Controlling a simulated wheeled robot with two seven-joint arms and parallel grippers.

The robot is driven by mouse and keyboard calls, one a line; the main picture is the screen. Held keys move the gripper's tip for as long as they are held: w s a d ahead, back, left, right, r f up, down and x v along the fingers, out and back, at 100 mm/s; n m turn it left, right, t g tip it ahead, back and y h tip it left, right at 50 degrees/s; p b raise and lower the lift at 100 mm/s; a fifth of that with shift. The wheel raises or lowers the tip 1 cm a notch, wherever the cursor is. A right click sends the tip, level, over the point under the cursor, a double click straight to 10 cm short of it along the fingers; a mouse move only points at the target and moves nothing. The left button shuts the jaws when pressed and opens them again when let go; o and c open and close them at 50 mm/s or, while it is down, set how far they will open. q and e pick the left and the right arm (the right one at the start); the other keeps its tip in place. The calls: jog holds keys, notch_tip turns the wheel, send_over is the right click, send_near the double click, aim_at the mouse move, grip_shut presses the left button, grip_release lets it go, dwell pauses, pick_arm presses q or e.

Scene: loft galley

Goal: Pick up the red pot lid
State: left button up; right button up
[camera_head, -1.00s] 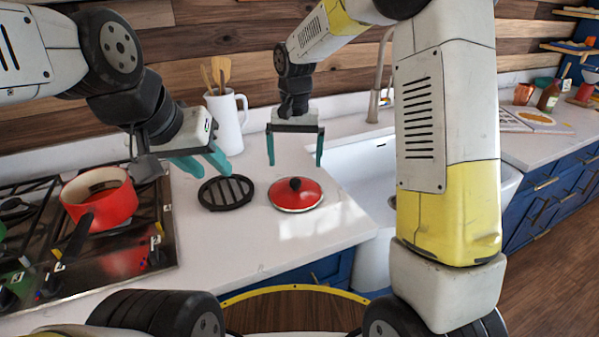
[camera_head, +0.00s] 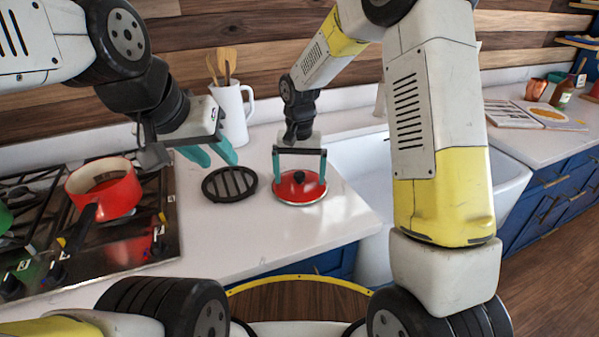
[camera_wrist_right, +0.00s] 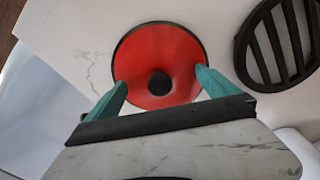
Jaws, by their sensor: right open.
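The red pot lid (camera_head: 299,188) lies on the white counter with its black knob up. In the right wrist view the lid (camera_wrist_right: 158,55) shows below the fingers, with its dark knob (camera_wrist_right: 159,83) between them. My right gripper (camera_head: 300,181) is open above the lid, one finger on each side of the knob. Whether the fingertips touch the lid cannot be told. My left gripper (camera_head: 216,158) is above the counter, left of the lid, near the round black trivet; its two teal fingers stand apart and nothing shows between them.
The black trivet (camera_head: 230,184) lies just left of the lid. A red pot (camera_head: 103,190) stands on the stove at the left. A white pitcher (camera_head: 231,112) with wooden utensils is behind. The sink (camera_head: 350,165) is to the right. The counter in front is clear.

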jog(key=shift+s, duration=0.1)
grip_shut()
dwell(0.5)
